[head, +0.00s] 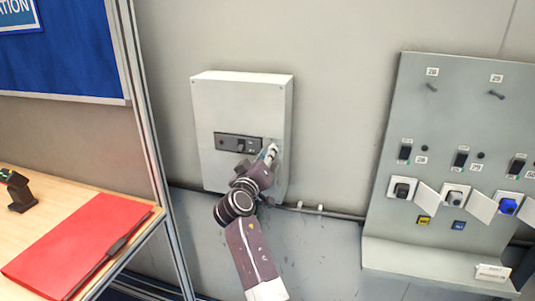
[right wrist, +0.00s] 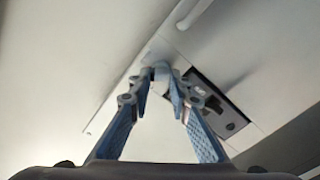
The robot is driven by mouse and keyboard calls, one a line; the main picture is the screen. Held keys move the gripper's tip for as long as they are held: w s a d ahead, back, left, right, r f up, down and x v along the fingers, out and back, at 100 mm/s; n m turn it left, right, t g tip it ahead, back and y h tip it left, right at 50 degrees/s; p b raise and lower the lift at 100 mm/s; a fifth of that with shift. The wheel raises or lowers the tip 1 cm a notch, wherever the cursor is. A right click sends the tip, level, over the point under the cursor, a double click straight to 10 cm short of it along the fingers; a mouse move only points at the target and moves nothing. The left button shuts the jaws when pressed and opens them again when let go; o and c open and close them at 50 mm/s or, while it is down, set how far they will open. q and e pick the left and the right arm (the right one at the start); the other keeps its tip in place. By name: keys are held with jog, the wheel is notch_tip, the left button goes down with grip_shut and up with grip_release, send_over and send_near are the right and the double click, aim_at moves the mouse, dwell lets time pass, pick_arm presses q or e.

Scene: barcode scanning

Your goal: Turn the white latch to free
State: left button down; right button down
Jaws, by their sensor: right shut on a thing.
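A light grey box (head: 240,100) is fixed to the wall in the head view, with a dark switch panel (head: 228,142) on its front. The panel also shows in the right wrist view (right wrist: 222,108). My right gripper (head: 268,157) is at the box's front, just right of the panel. In the right wrist view the fingertips of my right gripper (right wrist: 162,76) close on a small pale piece, the white latch (right wrist: 161,66). The fingers hide most of the latch, so its angle cannot be told. My left gripper is not in view.
A grey panel (head: 415,115) with switches, sockets and open white flaps stands to the right, with a ledge (head: 420,258) below. A desk with a red folder (head: 80,245) is at the left, by a metal frame post (head: 150,140). A dark pipe (head: 335,213) runs along the wall.

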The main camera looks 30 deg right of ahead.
jog(key=n+p, duration=0.4)
jog(key=n, duration=0.6)
jog(key=shift+d, duration=0.1)
jog(key=shift+n, duration=0.3)
dwell(0.3)
jog(key=c, duration=1.8)
grip_release()
jog(key=shift+w, duration=0.1)
jog(key=shift+c, duration=0.2)
jog(key=shift+o, duration=0.4)
jog(key=shift+d+f, duration=0.2)
jog(key=v, duration=1.2)
